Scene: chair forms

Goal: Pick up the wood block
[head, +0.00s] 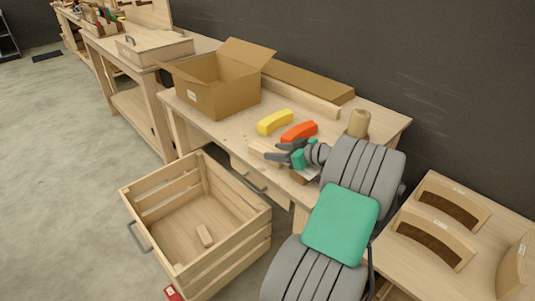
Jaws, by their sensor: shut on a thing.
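A pale wood block (257,147) shows at the tips of my gripper (277,153), over the front part of the workbench. My gripper is shut on this block, and its dark fingers hide part of it. I cannot tell whether the block touches the bench top.
A yellow curved piece (275,122) and an orange one (299,132) lie just behind my gripper. An open cardboard box (222,98) stands left on the bench. A wooden cylinder (359,123) stands at right. Curved chair parts (440,212) lie on the right-hand surface.

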